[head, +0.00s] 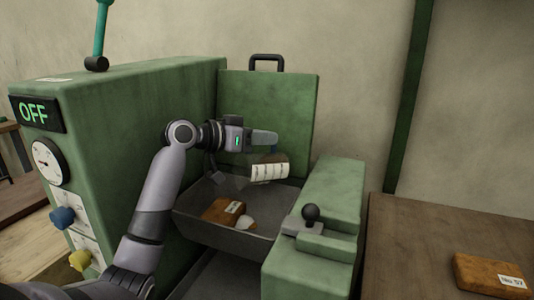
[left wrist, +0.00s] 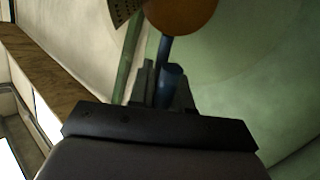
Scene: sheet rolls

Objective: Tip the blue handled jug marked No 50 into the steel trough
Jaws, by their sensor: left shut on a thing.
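My left gripper (head: 264,138) reaches in from the left above the steel trough (head: 258,243). It is shut on the blue handle of the jug (head: 268,171), which hangs just below the fingers, over the trough. The jug looks tilted; its pale label shows, but the writing is too small to read. In the left wrist view the blue handle (left wrist: 170,82) stands between the fingers, with a round orange-brown part of the jug (left wrist: 182,14) beyond it. A brown block with a white label (head: 222,212) and a small white and orange piece (head: 247,224) lie in the trough. My right gripper is not in view.
The green machine housing (head: 140,120) stands left of the trough, with a panel reading OFF (head: 34,113). A labelled brown block (head: 490,275) lies on the wooden table (head: 410,240).

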